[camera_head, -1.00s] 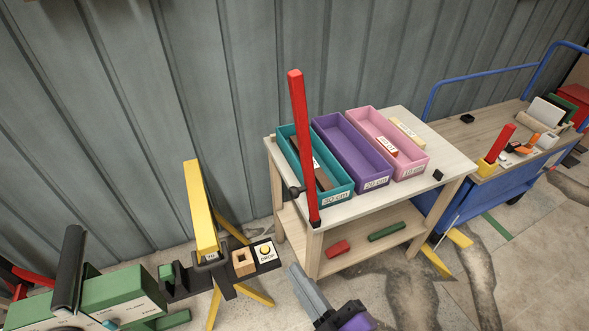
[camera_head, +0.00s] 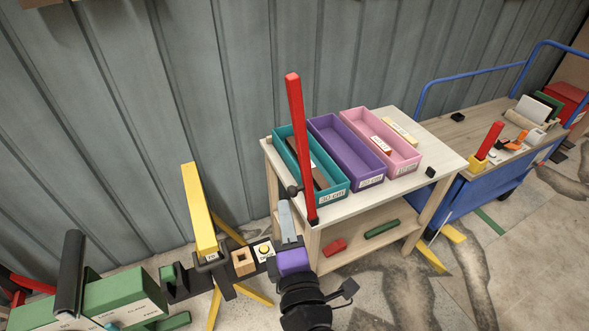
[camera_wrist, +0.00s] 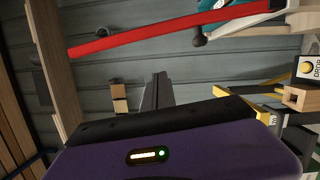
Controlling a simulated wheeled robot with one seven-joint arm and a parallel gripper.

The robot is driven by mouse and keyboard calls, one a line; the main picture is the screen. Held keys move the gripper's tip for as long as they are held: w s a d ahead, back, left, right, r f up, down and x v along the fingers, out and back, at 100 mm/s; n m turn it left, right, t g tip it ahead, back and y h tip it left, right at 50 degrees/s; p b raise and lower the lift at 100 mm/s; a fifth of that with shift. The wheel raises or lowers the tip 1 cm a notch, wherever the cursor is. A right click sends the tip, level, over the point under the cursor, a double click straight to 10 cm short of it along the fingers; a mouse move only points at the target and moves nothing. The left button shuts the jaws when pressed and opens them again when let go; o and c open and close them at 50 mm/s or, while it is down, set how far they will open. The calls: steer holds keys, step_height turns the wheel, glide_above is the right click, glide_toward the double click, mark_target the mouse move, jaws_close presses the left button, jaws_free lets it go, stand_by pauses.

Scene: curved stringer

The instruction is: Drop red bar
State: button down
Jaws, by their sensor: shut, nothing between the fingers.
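A long red bar (camera_head: 301,150) stands nearly upright at the near left corner of the wooden table (camera_head: 410,192), its foot in a small black piece. In the wrist view the red bar (camera_wrist: 160,33) runs across the top. My gripper (camera_head: 286,205) is shut and empty, just left of the bar's lower part in the head picture; whether it touches cannot be told. In the wrist view my gripper's fingers (camera_wrist: 158,90) point away, below the bar. A yellow button (camera_head: 264,249) marked DROP sits on a black plate left of my gripper.
Teal (camera_head: 337,188), purple (camera_head: 372,174) and pink (camera_head: 408,161) bins stand on the table. A yellow beam on a stand (camera_head: 199,210) is left. Red (camera_head: 333,246) and green (camera_head: 381,228) blocks lie on the lower shelf. A blue cart (camera_head: 500,185) stands right.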

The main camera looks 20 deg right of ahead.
steer(key=shift+w, duration=0.1)
steer(key=w+d+p, duration=0.4)
steer(key=w+d, duration=0.2)
steer(key=w, duration=0.3)
steer(key=shift+w+d+r, duration=0.2)
steer(key=shift+w+r, duration=0.05)
steer(key=shift+r, duration=0.2)
